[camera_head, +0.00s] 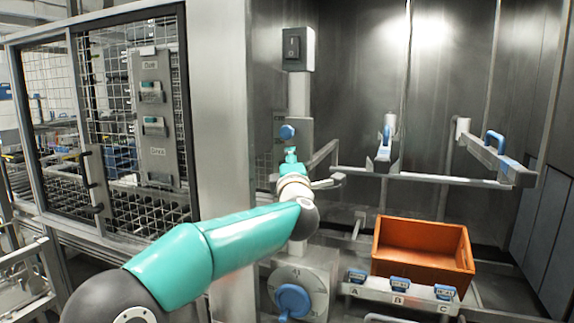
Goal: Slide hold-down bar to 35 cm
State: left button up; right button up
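A grey metal bar assembly stands in the washer chamber. It has a long horizontal bar (436,180) and two arms with blue handles, a middle handle (386,134) and a right handle (494,141). I cannot tell for certain which part is the hold-down bar, and no centimetre scale is readable. My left arm reaches in from the lower left. My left gripper (291,156) is seen from behind, left of the horizontal bar and just below a blue knob (287,131). Its fingers are largely hidden, and contact cannot be judged. My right gripper is not in view.
An orange crate (450,265) sits below the bars, behind a rail with blue clips labelled A, B (399,284) and C. A dial with a blue knob (292,299) is below my wrist. A switch box (298,48) is above. A mesh door (120,110) stands left.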

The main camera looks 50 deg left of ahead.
pick_arm(q)
jog(key=shift+f, duration=0.15)
jog(key=shift+d, duration=0.25)
jog(key=v, duration=1.1)
jog(key=shift+s+d, duration=0.2)
jog(key=shift+s, duration=0.05)
jog(key=shift+f, duration=0.1)
